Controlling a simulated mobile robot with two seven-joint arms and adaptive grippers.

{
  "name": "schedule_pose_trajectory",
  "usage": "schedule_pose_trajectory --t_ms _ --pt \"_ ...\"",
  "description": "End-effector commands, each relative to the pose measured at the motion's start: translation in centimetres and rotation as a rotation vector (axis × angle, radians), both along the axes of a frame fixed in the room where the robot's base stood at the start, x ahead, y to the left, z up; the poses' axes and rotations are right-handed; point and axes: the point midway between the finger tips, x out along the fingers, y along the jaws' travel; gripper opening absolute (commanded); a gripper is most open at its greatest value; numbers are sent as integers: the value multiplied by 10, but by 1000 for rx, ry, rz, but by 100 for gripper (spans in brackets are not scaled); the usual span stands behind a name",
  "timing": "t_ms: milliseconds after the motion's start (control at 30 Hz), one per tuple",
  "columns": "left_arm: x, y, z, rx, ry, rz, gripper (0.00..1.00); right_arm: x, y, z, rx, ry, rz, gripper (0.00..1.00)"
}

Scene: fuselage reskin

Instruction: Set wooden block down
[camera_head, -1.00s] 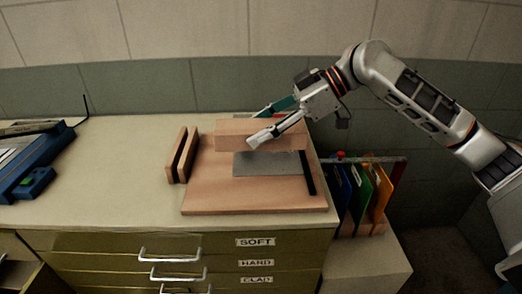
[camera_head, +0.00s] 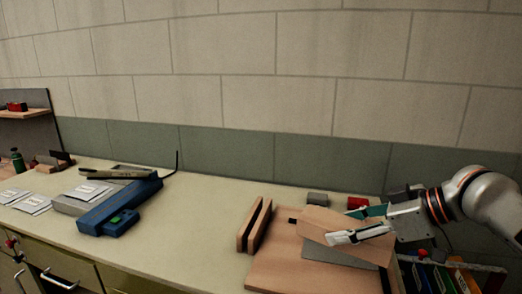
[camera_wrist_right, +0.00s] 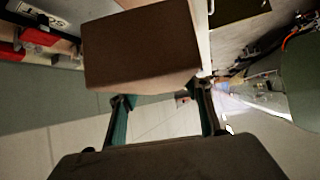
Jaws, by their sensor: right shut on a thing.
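My right gripper (camera_head: 346,226) is shut on the wooden block (camera_head: 316,221), with a finger on either side of it. The block is over the wooden board (camera_head: 285,272) and the grey metal sheet (camera_head: 347,254) lying on it. I cannot tell whether the block touches the sheet. In the right wrist view the block (camera_wrist_right: 140,48) fills the upper middle, beyond the fingers of the right gripper (camera_wrist_right: 164,110). My left gripper is not in view.
A slotted wooden piece (camera_head: 254,226) stands left of the board. A small grey block (camera_head: 318,199) and a red item (camera_head: 357,203) are behind it. Coloured folders (camera_head: 440,277) stand at the right. A blue tool (camera_head: 120,207) is left; the bench (camera_head: 195,225) between is clear.

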Motion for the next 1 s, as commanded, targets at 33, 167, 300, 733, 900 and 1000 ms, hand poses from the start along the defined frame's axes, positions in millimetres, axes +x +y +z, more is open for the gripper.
schedule_pose_trajectory --t_ms 33,167,300,733,900,1000 --pt "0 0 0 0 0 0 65 -3 -2 -7 1 0 -50 16" --pt "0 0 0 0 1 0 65 -1 -12 -18 1 -4 -215 16" --pt "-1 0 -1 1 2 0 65 2 -23 -20 0 -8 -390 16" --pt "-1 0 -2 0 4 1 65 7 -52 6 1 -13 -850 16" --pt "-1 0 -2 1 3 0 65 5 -59 15 1 -8 -941 16" --pt "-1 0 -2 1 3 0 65 4 -61 17 1 -4 -967 16"
